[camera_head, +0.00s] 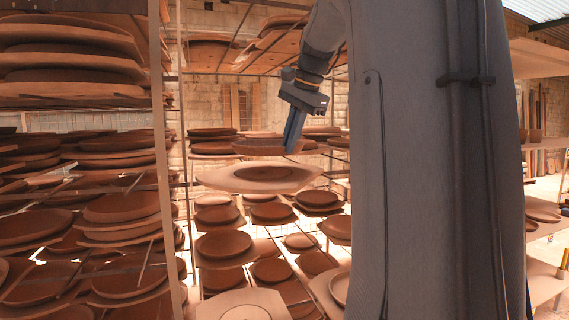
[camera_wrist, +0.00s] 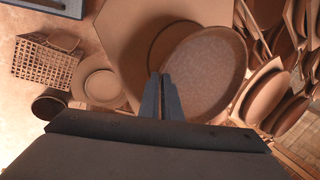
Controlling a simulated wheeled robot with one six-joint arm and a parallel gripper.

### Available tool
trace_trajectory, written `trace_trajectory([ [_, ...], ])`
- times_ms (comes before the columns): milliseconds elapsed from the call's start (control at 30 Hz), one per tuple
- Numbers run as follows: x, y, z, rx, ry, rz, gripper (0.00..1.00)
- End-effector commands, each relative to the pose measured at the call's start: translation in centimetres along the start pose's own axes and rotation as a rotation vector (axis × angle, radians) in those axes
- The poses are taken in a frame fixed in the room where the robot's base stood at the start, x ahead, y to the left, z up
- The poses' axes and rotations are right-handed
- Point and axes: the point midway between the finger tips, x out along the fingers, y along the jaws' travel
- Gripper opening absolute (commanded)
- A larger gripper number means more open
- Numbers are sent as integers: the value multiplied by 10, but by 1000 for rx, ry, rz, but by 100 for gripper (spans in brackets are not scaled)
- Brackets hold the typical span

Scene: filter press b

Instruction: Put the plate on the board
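A round brown plate (camera_head: 262,147) is held a little above a pale angular board (camera_head: 228,180). My gripper (camera_head: 291,149) reaches down from above with its fingers on the plate's right rim. In the wrist view my gripper (camera_wrist: 166,80) has its fingers close together at the rim of the plate (camera_wrist: 210,72). The plate covers part of the board (camera_wrist: 125,35) and casts a dark round shadow on it. A darker ring-like patch shows in the middle of the board in the head view.
Racks with many brown plates (camera_head: 122,207) stand at the left, behind and below. A rack upright (camera_head: 164,150) is left of the board. In the wrist view a woven basket (camera_wrist: 45,62) and a dark round pot (camera_wrist: 49,104) are at the left. Stacked plates (camera_wrist: 265,97) crowd the right.

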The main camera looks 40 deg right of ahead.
Motion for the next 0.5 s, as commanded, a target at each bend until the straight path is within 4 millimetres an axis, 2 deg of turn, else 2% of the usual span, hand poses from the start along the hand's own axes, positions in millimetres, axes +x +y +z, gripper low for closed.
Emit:
trace_trajectory([
  [500, 48, 20, 0, 0, 1, -1, 0],
])
